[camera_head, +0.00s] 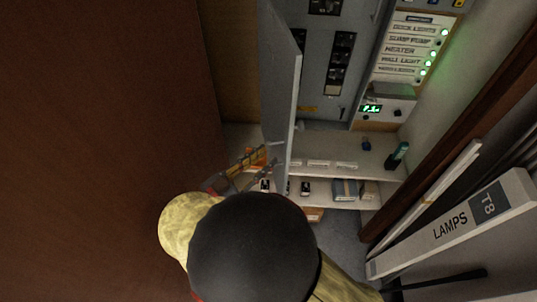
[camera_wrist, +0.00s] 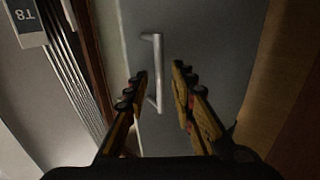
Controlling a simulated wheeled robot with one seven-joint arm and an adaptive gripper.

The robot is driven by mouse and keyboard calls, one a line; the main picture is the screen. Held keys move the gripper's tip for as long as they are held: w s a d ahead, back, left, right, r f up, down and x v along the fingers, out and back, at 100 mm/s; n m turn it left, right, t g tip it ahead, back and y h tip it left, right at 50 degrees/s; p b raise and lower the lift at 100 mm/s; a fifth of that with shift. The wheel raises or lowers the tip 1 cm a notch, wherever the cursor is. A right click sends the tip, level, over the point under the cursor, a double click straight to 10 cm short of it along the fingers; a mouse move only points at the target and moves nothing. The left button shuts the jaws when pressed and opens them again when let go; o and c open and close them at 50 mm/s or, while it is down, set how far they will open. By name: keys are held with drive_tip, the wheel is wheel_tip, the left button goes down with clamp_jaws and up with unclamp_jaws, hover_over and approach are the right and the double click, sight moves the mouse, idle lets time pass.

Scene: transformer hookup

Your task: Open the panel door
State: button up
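The grey panel door (camera_head: 279,90) stands swung out from the panel, so the breakers inside (camera_head: 339,65) show. In the wrist view the flat grey door face (camera_wrist: 215,45) carries a pale bar handle (camera_wrist: 158,75). My gripper (camera_wrist: 161,70) is open, with one yellow-and-black finger on each side of the handle in that view. I cannot tell whether the fingers reach around the handle or stay short of it; no contact shows. In the head view my gripper (camera_head: 246,166) is small, left of the door's lower part, and my arm covers the area below.
A labelled switch panel with green lights (camera_head: 408,52) is on the right wall. Shelves (camera_head: 335,152) with small items lie below the panel. A lamp box (camera_head: 455,225) and long strips lean at the right. A brown surface (camera_head: 100,150) fills the left.

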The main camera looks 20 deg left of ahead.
drive_tip(key=v, duration=0.5)
idle(0.5)
